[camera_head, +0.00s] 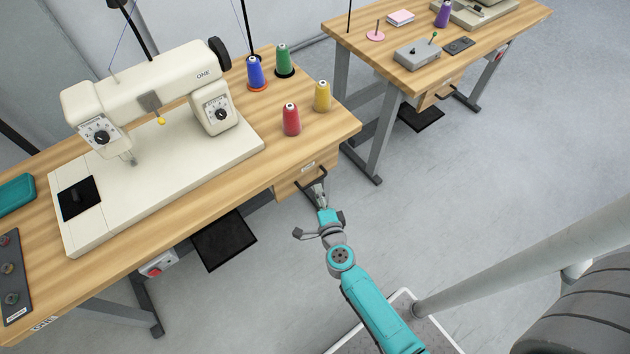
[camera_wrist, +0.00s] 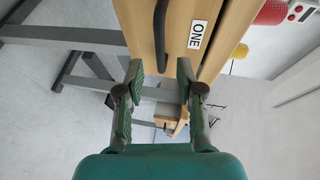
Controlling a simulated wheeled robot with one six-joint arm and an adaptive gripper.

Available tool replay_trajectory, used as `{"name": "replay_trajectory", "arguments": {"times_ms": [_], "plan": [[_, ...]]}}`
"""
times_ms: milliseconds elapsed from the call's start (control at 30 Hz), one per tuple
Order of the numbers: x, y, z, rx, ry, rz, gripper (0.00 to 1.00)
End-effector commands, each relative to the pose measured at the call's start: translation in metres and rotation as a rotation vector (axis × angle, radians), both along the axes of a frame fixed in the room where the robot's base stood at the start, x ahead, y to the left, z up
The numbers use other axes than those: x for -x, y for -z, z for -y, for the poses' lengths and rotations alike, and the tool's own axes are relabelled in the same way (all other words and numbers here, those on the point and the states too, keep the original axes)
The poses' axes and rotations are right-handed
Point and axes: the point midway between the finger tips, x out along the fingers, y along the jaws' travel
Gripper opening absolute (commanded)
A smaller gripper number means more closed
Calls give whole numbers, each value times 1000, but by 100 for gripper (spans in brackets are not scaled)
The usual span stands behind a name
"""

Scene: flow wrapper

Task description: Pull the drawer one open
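Drawer one is a small wooden drawer (camera_head: 290,186) under the right end of the near sewing table, and it looks shut or nearly so. In the wrist view its wooden front carries a white label reading ONE (camera_wrist: 197,35). Its black bar handle (camera_wrist: 160,34) runs down the picture and ends between my fingertips; I cannot tell whether they touch it. My gripper (camera_wrist: 160,68) is open, with a clear gap between its two green fingers. In the head view my gripper (camera_head: 318,190) is right at the drawer's front and partly covers the handle.
A cream sewing machine (camera_head: 160,130) and several thread cones, including a red one (camera_head: 291,120), stand on the near table (camera_head: 330,128). A second table (camera_head: 490,45) with its own drawer stands at the upper right. The floor in front of the drawer is clear apart from my arm.

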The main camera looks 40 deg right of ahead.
Motion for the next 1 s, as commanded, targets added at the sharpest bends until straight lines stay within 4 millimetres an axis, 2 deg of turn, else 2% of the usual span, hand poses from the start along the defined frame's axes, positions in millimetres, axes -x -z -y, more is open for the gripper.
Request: {"name": "replay_trajectory", "arguments": {"times_ms": [100,300,500,767,800,933,1000], "plan": [[-21,3,9,0,1,2,37],[-44,8,18,0,-1,1,37],[-54,10,23,0,0,1,37],[-54,11,23,1,-1,0,37],[-54,11,23,1,-1,0,32],[-54,11,23,1,-1,0,0],[-54,11,23,1,-1,0,0]]}}
